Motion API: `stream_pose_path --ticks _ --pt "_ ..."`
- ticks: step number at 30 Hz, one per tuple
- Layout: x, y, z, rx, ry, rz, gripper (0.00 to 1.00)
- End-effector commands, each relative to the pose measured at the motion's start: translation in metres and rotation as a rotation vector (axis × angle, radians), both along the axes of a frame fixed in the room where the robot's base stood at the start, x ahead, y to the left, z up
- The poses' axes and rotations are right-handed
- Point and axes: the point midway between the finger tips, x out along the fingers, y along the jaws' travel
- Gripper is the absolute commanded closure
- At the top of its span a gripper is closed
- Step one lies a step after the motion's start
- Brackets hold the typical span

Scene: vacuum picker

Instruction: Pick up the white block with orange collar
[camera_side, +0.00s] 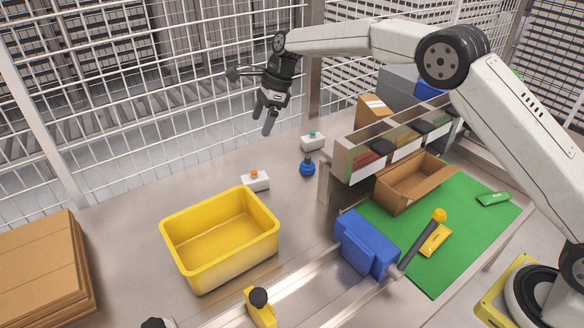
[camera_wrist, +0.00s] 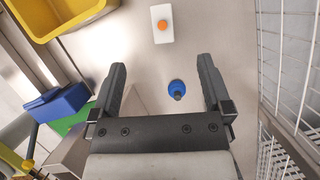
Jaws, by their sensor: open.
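The white block with orange collar (camera_side: 255,181) lies on the steel table just behind the yellow bin's far right corner. In the wrist view the block (camera_wrist: 162,24) is at the top, beyond my fingertips, with its orange collar facing up. My gripper (camera_side: 267,120) is raised well above the table, further back than the block. In the wrist view its two fingers (camera_wrist: 162,75) are spread wide, with nothing held between them. A blue round piece (camera_wrist: 177,89) shows below, between the fingers.
A yellow bin (camera_side: 221,265) stands in front of the block. A white block with a teal collar (camera_side: 312,142) and the blue piece (camera_side: 307,167) are to the right. A shelf rack (camera_side: 341,162) stands further right. Wire fencing (camera_side: 150,120) closes the back.

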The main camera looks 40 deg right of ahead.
Motion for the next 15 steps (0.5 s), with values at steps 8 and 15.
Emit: stream_pose_path --ticks 8,15 --pt "-0.001 0.000 -0.075 0.000 0.003 0.000 0.00" --pt "0.000 0.000 -0.107 0.000 -0.001 0.001 0.00"
